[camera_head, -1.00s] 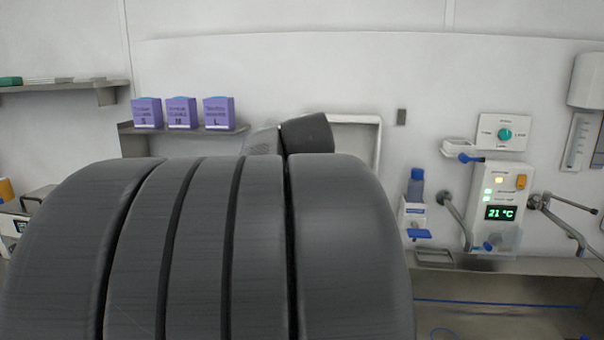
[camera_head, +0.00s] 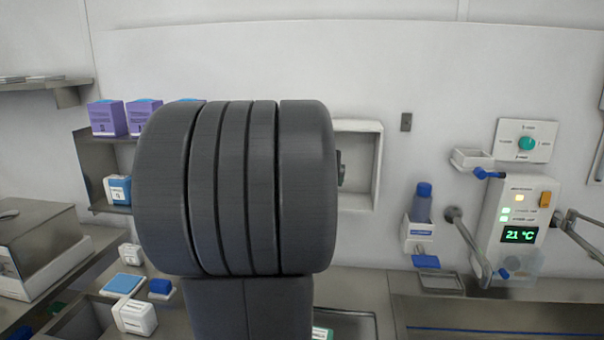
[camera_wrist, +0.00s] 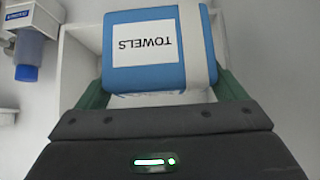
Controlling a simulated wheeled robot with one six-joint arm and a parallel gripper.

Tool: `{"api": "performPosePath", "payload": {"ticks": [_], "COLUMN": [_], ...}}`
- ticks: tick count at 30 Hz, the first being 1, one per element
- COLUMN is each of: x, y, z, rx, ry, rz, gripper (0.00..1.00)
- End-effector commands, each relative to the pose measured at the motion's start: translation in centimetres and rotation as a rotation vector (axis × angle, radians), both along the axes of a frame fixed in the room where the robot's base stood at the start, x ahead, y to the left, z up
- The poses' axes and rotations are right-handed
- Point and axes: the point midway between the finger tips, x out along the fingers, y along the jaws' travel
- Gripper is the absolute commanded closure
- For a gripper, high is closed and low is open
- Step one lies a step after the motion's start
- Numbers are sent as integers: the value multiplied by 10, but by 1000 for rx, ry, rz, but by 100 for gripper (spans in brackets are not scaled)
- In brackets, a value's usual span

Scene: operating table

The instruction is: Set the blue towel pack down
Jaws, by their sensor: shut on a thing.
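The blue towel pack (camera_wrist: 140,80) has a white label reading TOWELS, upside down in the wrist view, and a white band near its right side. My gripper (camera_wrist: 163,92) is shut on the pack, with a green finger at each side of it. A white wall niche (camera_wrist: 82,55) shows behind the pack in the wrist view. In the head view my large grey arm hides the pack and nearly all of my gripper. The right part of the niche (camera_head: 358,200) shows beside the arm there. I cannot tell how far inside the niche the pack is.
Purple boxes (camera_head: 107,118) stand on a shelf at left. Small white-and-blue packs (camera_head: 134,317) lie on the counter below. A blue-capped bottle (camera_head: 422,203) and a control panel (camera_head: 520,215) with taps are on the wall at right, above a sink (camera_head: 480,312).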

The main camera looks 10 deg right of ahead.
Motion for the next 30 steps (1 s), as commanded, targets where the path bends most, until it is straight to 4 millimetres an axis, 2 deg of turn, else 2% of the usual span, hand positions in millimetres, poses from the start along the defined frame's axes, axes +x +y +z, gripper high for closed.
{"api": "performPosePath", "payload": {"ticks": [6,12,21,24,30], "x": [47,80,103,100,100], "y": [-14,-23,-30,-29,-29], "z": [2,2,2,-18,-34], "rx": [2,0,0,1,0], "ry": [2,0,0,4,-1], "rz": [-1,-1,-1,0,-1], "gripper": [39,39,39,39,39]}}
